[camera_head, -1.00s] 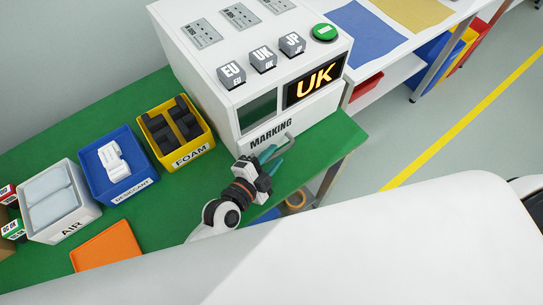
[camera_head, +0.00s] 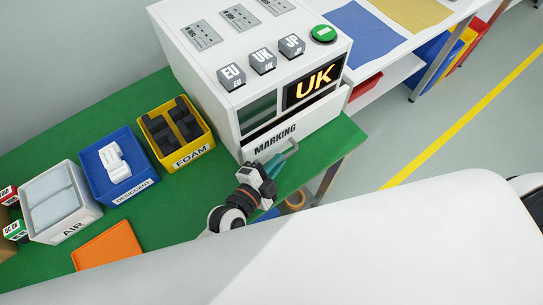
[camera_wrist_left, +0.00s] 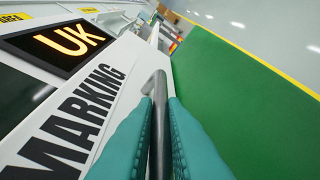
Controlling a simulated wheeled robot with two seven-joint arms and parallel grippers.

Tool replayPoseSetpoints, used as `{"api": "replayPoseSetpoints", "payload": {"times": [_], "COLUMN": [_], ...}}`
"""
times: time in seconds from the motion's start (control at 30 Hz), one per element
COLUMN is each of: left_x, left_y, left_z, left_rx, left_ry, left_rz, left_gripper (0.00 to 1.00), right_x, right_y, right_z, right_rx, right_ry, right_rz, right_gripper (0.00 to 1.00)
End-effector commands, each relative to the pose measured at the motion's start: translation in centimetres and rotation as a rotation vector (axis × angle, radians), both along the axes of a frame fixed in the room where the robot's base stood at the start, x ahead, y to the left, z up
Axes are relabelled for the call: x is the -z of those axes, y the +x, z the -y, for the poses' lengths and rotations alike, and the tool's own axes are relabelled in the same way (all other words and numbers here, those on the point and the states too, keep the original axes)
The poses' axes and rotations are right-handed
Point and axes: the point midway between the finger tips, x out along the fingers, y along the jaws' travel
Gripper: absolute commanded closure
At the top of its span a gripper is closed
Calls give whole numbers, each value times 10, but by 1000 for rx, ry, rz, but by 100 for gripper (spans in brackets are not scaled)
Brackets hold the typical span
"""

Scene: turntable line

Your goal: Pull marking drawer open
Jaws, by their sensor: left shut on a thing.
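The marking drawer (camera_head: 306,128) is the white front labelled MARKING at the bottom of the white machine (camera_head: 217,88). It stands out a little from the machine, with a dark gap above it. Its grey bar handle (camera_head: 291,150) also shows in the left wrist view (camera_wrist_left: 160,95). My left gripper (camera_head: 270,167) is shut on the handle, its teal fingers on both sides of the bar in the left wrist view (camera_wrist_left: 158,135). The inside of the drawer is hidden. My right gripper is not in view.
The machine has a lit UK display (camera_head: 315,88), EU, UK and JP blocks and a green button (camera_head: 323,34). A yellow FOAM bin (camera_head: 194,153), blue DESICCANT bin (camera_head: 136,192), AIR bin (camera_head: 85,222) and orange tray (camera_head: 107,247) stand on the green table (camera_head: 190,205).

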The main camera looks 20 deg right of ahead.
Motion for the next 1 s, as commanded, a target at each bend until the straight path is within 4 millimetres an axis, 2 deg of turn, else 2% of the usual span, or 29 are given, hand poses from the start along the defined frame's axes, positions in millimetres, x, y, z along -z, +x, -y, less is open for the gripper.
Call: {"api": "replayPoseSetpoints", "payload": {"times": [0.3, 0.6, 0.8, 1.0], "left_x": [-3, -2, -1, -1], "left_y": [-72, -137, -166, -180], "left_z": [26, 50, 61, 66], "left_rx": [4, 2, 1, 1], "left_ry": [-1, -1, -2, -1], "left_rz": [-11, -7, -5, -3], "left_gripper": [100, 100, 100, 100], "right_x": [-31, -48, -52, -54], "right_y": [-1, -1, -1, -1], "right_z": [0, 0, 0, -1], "right_rx": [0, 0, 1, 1], "right_ry": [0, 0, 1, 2], "right_rz": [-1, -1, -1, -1], "right_gripper": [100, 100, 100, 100]}}
